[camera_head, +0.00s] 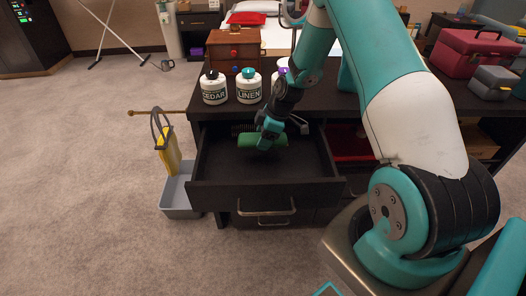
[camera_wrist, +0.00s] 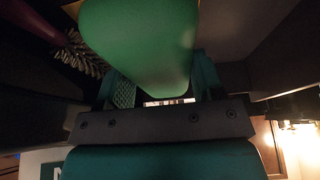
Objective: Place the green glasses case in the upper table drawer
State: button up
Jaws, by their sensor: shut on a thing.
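The green glasses case (camera_head: 276,141) is in my gripper (camera_head: 268,134), inside the open upper table drawer (camera_head: 266,182). In the wrist view the case (camera_wrist: 142,45) fills the upper middle, between the two teal fingers of my gripper (camera_wrist: 160,85). The gripper is shut on it. The head view does not clearly show whether the case touches the drawer floor. The drawer is pulled out toward the camera, with a metal handle (camera_head: 266,209) on its front.
A brush with pale bristles (camera_wrist: 84,52) lies at the drawer's back left. Jars marked CEDAR (camera_head: 214,88) and LINEN (camera_head: 249,87) stand on the tabletop above. A grey bin (camera_head: 181,193) with a yellow item stands left of the drawer. The drawer's front part is clear.

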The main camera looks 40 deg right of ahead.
aim_at(263, 157)
jog(key=shift+f, duration=2.75)
jog(key=o, duration=0.9)
jog(key=shift+f, duration=0.1)
jog(key=shift+o, duration=0.2)
